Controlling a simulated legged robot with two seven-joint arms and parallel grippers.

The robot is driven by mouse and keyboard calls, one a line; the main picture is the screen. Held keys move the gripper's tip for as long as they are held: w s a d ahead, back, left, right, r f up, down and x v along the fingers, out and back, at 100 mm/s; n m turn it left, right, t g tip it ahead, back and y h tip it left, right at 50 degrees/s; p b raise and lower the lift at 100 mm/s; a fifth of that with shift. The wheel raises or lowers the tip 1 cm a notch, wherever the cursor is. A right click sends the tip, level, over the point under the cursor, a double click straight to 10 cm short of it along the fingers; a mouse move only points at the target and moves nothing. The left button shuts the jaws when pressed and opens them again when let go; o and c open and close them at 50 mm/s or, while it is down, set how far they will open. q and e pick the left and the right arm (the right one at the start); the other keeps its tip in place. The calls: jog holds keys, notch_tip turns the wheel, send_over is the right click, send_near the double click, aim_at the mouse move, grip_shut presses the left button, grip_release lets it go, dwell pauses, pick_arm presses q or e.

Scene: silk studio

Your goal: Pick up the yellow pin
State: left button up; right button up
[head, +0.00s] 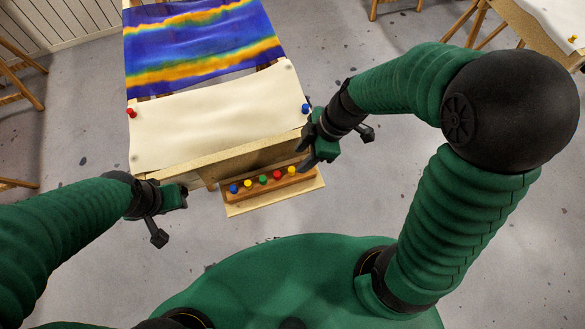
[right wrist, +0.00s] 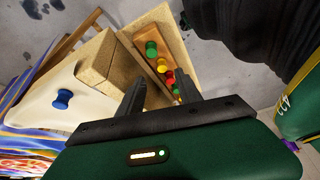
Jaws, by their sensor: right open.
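A small wooden rack (head: 315,183) at the front of the frame holds a row of round-headed pins. My right gripper (head: 306,149) is open and empty, near the right end of the row. In the right wrist view, its fingers (right wrist: 160,92) stand apart, with the pin row partly hidden behind them. My left gripper (head: 182,196) is near the frame's left front corner; its fingers are unclear.
A cream cloth (head: 215,115) stretches over the frame, with a red pin (head: 131,113) and a blue pin (head: 305,108) at its sides. Painted blue-and-yellow silk (head: 200,45) lies beyond. Another yellow pin (head: 572,39) sits on a far-right table.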

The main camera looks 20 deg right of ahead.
aim_at(293, 169)
jog(key=x, duration=0.6)
jog(key=shift+s+a+b, duration=0.25)
jog(key=shift+b, duration=0.1)
jog(key=shift+w+f, duration=0.1)
jog(key=shift+f, duration=0.15)
jog(key=shift+d, duration=0.2)
jog(key=shift+r, duration=0.1)
jog(key=shift+c, duration=1.4)
jog(key=shift+a, duration=0.1)
grip_shut()
